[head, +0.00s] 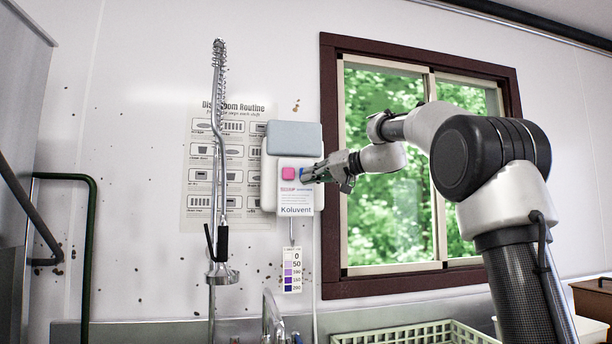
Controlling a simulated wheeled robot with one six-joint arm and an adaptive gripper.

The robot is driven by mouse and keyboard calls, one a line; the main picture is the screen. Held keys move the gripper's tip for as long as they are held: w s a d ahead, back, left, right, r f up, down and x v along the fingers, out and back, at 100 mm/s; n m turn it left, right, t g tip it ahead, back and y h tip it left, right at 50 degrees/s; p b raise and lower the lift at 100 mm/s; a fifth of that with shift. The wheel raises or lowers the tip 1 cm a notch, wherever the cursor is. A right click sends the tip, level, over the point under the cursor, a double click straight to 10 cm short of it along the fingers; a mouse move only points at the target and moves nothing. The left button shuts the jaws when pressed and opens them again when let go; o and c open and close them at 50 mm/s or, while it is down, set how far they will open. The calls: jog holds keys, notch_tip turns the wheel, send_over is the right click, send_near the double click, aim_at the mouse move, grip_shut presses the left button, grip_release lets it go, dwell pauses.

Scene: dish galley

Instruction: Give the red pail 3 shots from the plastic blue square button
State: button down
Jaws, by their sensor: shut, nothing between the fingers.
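A white wall dispenser (295,208) with a grey top hangs beside the window and reads "Koluvent". The red pail is not in view.
A sprayer pole (218,150) stands left of the dispenser. A colour strip (292,270) hangs below it. A faucet (271,318) and a pale green rack (415,335) are at the bottom. A dark-framed window (329,170) is behind my arm.

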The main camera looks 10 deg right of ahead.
jog(key=shift+w, duration=0.4)
jog(key=shift+w, duration=0.65)
dwell(1.4)
jog(key=shift+s, duration=1.05)
jog(key=shift+w, duration=0.1)
jog(key=shift+w, duration=0.3)
